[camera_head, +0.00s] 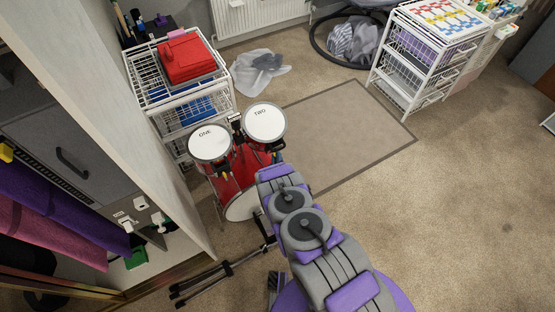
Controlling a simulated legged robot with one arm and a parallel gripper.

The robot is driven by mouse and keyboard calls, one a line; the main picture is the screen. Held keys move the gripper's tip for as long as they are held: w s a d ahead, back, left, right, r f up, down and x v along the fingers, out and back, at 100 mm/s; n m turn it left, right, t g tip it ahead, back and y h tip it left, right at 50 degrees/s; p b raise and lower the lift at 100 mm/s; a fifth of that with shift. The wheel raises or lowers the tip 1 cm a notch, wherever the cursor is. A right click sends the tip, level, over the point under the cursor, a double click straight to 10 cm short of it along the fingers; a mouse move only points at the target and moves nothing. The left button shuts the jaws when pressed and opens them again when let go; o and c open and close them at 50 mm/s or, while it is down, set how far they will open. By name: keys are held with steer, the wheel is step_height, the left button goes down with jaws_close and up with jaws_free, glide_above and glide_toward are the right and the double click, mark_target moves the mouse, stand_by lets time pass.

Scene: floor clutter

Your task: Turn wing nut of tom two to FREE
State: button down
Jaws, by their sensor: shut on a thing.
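Tom two (265,123) is the right one of two small drums, with a white head marked TWO. Tom one (209,143), marked ONE, is beside it on the left. A small dark fitting with a yellow part (225,174) shows below tom one's near rim. My arm reaches up from the bottom to the near side of tom two. The dark tip of my gripper (276,147) is at tom two's near lower rim, shut on the wing nut there. The wing nut is mostly hidden, and its FREE or locked position cannot be read.
The red bass drum (229,187) stands below the toms, partly behind my arm. A white wire rack (150,86) with a red case (186,57) is close behind the drums. A tall cabinet (130,110) closes the left side. Carpet to the right is free.

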steer(key=shift+a+f+n+t+h+b, duration=0.2)
steer(key=shift+n+t+h+b, duration=0.25)
steer(key=shift+b, duration=0.4)
steer(key=c, duration=1.2)
jaws_free()
steer(key=shift+h, duration=0.25)
steer(key=shift+o, duration=0.2)
steer(key=s+d+r+p, duration=0.1)
steer(key=s+r+p, duration=0.1)
steer(key=s, duration=1.5)
steer(key=shift+s+r+p, duration=0.15)
steer(key=shift+r+p, duration=0.05)
steer(key=shift+p, duration=0.25)
steer(key=shift+c, duration=0.4)
